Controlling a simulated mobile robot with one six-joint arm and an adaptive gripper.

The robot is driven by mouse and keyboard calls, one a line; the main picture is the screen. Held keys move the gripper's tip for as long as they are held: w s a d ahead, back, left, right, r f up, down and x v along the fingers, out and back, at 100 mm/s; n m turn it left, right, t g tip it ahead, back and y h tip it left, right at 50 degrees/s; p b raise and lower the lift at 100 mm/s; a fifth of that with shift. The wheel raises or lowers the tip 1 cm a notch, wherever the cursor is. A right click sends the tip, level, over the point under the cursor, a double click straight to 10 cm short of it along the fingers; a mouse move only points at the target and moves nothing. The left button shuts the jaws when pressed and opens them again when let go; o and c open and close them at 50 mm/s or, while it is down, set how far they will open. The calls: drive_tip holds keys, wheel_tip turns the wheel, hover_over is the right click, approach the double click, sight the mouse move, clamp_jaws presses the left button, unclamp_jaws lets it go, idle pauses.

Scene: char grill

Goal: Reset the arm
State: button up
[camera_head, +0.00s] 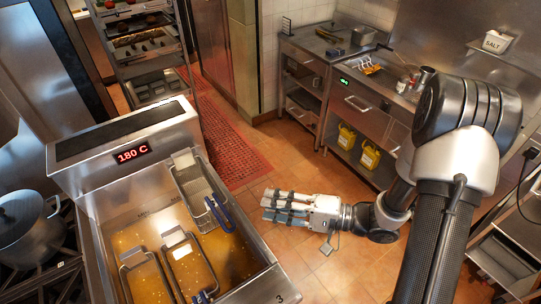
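My arm rises at the right of the head view and bends down to the left. My gripper (272,205) extends leftward over the tiled floor, just right of the fryer (120,190). Its two dark-banded fingers lie nearly parallel, one above the other in the picture, with a narrow gap seeming to show between them. I see nothing held in it, but the view is too small to tell how far apart the fingertips are.
A fryer basket (195,182) with a blue handle is close left of my gripper; other baskets sit in the oil. A pot (28,225) stands far left. Steel counters (350,100) with yellow jugs (346,137) stand behind. A red mat (225,145) lies on open floor.

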drive_tip(key=w+d+f+n+t+h+b, duration=0.1)
drive_tip(key=w+d+n+t+h+b, duration=0.25)
drive_tip(key=w+d+h, duration=0.4)
drive_tip(key=d+r+t+h+b, duration=0.1)
drive_tip(key=d+r+h+b, duration=0.4)
drive_tip(key=d+h, duration=0.5)
drive_tip(key=s+a+g+b, duration=0.1)
drive_tip(key=s+a+g, duration=0.1)
drive_tip(key=s, duration=0.9)
drive_tip(key=s+a+g+y+b, duration=0.1)
drive_tip(key=s+a+g+b, duration=0.1)
drive_tip(key=s, duration=1)
drive_tip(key=a+n+g, duration=0.1)
drive_tip(key=a, duration=0.1)
drive_tip(key=shift+s+a+f, duration=0.2)
drive_tip(key=shift+a+f, duration=0.1)
